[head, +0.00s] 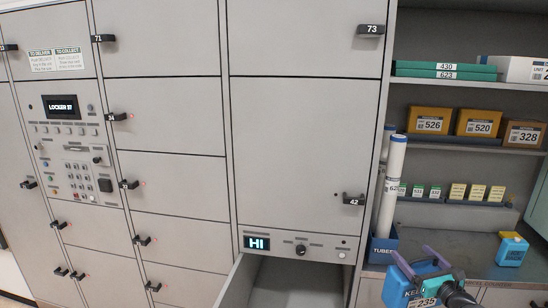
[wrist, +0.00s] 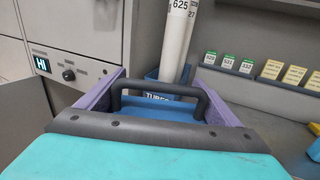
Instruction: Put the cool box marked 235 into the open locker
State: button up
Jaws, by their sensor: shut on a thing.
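The blue cool box (head: 396,289) marked 235 is at the lower right of the head view, partly cut off by the bottom edge. My gripper (head: 418,258) has its purple fingers shut on the box's sides. In the wrist view the box's blue top (wrist: 165,111) and black handle (wrist: 160,89) show between the fingers; its lower part is hidden. The open locker (head: 292,284) is at the bottom centre of the head view, under a panel reading HI (head: 257,243). Its door (head: 236,283) stands open on the left. The box is outside, right of the opening.
A blue bin marked TUBES (head: 382,248) with tall white tubes (head: 392,185) stands between locker and shelves. A smaller blue and yellow box (head: 512,250) sits on the counter (head: 470,262) at right. Shelves above hold yellow boxes (head: 479,123). Closed lockers (head: 180,180) fill the left.

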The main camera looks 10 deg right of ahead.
jog(key=w+a+f+n+g+y, duration=0.1)
jog(key=w+a+n+y, duration=0.15)
jog(key=a, duration=0.65)
jog(key=w+a+f+n+y, duration=0.15)
jog(key=w+a+y, duration=0.25)
jog(key=a, duration=0.6)
jog(key=s+a+n+g+y, duration=0.2)
jog(key=a+n+g+y, duration=0.4)
jog(key=a, duration=1.3)
jog(key=shift+s+f+g+y, duration=0.3)
jog(key=shift+s+y, duration=0.1)
jog(key=shift+y, duration=0.45)
jog(key=shift+s+a, duration=0.1)
jog(key=shift+a, duration=0.05)
